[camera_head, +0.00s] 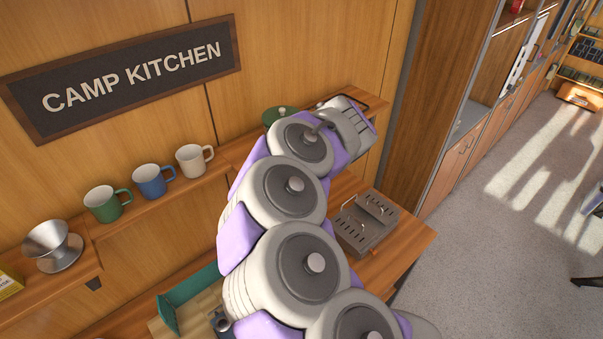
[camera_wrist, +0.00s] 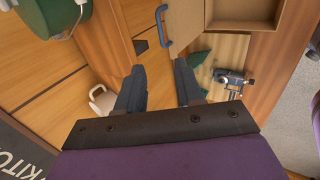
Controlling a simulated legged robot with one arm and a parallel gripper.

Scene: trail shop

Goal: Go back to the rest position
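My gripper (camera_wrist: 160,82) shows in the wrist view with its two dark fingers spread apart. I see nothing held between them. A shelf edge and wood panels lie beyond the fingertips. In the head view my arm stretches from the bottom up toward the wall and the shelf. The fingers cannot be made out there. A cream mug (camera_wrist: 101,99) is left of the fingers in the wrist view, apart from them. A blue thing with a handle-like loop (camera_wrist: 161,22) lies beyond the fingertips; I cannot tell how far off.
Green (camera_head: 102,203), blue (camera_head: 150,181) and cream mugs stand on the wall shelf, with a metal dripper (camera_head: 53,244) to their left. A grey stove-like metal thing (camera_head: 366,222) sits on the counter (camera_head: 408,243) right of my arm. Open floor (camera_head: 510,180) lies at right.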

